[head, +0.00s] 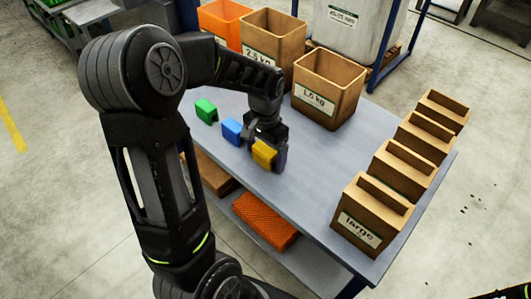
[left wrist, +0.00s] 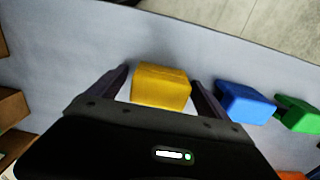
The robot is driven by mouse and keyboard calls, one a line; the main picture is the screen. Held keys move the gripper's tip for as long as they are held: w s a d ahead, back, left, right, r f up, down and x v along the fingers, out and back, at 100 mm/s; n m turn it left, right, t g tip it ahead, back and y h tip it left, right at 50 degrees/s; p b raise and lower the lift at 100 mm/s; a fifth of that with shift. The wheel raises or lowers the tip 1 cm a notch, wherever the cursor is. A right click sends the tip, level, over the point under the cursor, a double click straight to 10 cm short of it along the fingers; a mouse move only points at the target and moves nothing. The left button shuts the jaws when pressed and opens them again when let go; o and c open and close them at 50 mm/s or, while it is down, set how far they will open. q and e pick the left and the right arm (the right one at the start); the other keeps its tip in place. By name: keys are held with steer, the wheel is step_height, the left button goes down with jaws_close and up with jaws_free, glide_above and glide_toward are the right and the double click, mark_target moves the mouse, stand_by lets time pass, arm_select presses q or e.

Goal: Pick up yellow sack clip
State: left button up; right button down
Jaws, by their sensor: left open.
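The yellow sack clip (head: 264,153) is a small block near the front edge of the grey table. My left gripper (head: 266,146) is down at it. In the left wrist view the yellow clip (left wrist: 161,86) lies between the two dark fingers of my left gripper (left wrist: 160,90), with a small gap showing on the right side. The fingers are open around it. The blue clip (head: 232,131) stands just left of the gripper in the head view, and the green clip (head: 206,111) is farther left. My right gripper is not in view.
On the grey table (head: 300,180) stand a box marked 1.5 kg (head: 328,88), a box marked 2.5 kg (head: 272,48) and an orange bin (head: 222,22). Several cardboard boxes, one marked large (head: 370,215), line the right side. The table middle is clear.

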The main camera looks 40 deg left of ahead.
arm_select(q)
steer(key=shift+c, duration=0.3)
steer(key=c, duration=1.4)
